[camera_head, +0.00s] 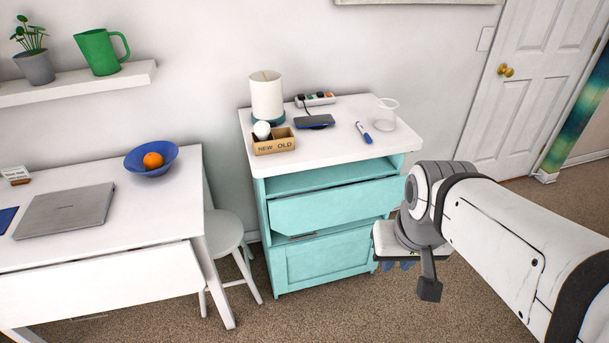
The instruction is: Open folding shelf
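I cannot tell for sure which part is the folding shelf. The teal cabinet (276,255) under the white top has an open slot, a plain front panel (335,205) that sits askew with its upper edge leaning out, and a framed lower front (325,258). The white table at left has a hanging front flap (100,285). My gripper (398,266) is at the cabinet's right side, low, near the lower front's right edge. Its blue fingertips point down and are mostly hidden by its white body, so their opening is unclear. No contact with the cabinet is clear.
On the cabinet top are a lamp (266,95), wooden box (273,146), phone (314,121), power strip (316,99), blue-and-white stick (363,132) and clear cup (385,114). A stool (219,232) stands between table and cabinet. Carpet (340,315) in front is clear.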

